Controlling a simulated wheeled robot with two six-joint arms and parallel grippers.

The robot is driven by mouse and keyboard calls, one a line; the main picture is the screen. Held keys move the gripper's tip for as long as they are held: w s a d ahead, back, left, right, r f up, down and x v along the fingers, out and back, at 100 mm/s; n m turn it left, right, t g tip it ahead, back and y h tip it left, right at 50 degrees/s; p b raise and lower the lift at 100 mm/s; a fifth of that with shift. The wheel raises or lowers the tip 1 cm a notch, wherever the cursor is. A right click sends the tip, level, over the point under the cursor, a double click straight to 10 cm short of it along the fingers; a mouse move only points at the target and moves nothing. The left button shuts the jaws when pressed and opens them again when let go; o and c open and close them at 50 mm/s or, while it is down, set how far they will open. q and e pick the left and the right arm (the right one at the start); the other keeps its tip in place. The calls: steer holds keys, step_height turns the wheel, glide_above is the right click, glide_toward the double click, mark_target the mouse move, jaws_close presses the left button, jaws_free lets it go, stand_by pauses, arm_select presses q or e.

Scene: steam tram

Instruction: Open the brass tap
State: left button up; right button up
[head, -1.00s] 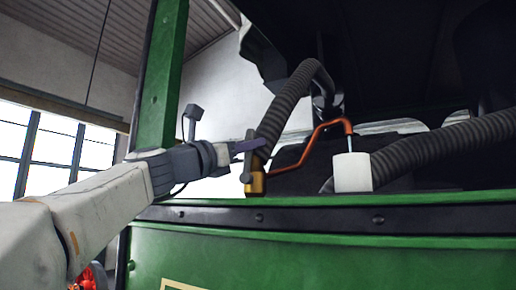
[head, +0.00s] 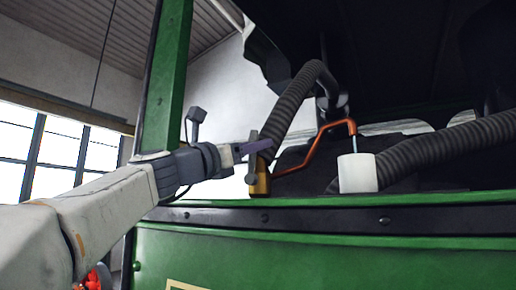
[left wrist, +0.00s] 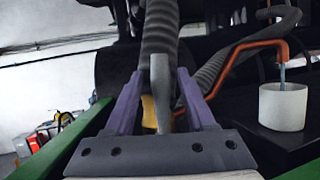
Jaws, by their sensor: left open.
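The brass tap (head: 260,183) stands upright on the green sill, with a grey lever (head: 251,168) on its near side. In the left wrist view the tap's brass body (left wrist: 149,112) shows behind the upright grey lever (left wrist: 160,92). My left gripper (head: 257,148) reaches in from the left at the top of the tap. In the left wrist view its two purple fingers (left wrist: 160,80) are open, one on each side of the lever. Gaps show beside the lever, though contact is hard to tell. My right gripper is not in view.
A copper pipe (head: 318,145) runs from the tap to above a white cup (head: 357,174). A thick grey ribbed hose (head: 292,100) rises just behind the tap. A green post (head: 167,80) stands close above my left arm.

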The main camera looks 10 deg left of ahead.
arm_select(q)
steer(key=b+v, duration=0.5)
steer(key=v, duration=0.4)
steer(key=shift+s+a+f+b, duration=0.15)
steer(key=shift+s+f+b, duration=0.05)
steer(key=shift+s+b, duration=0.1)
steer(key=shift+s+a, duration=0.15)
steer(key=shift+s, duration=0.15)
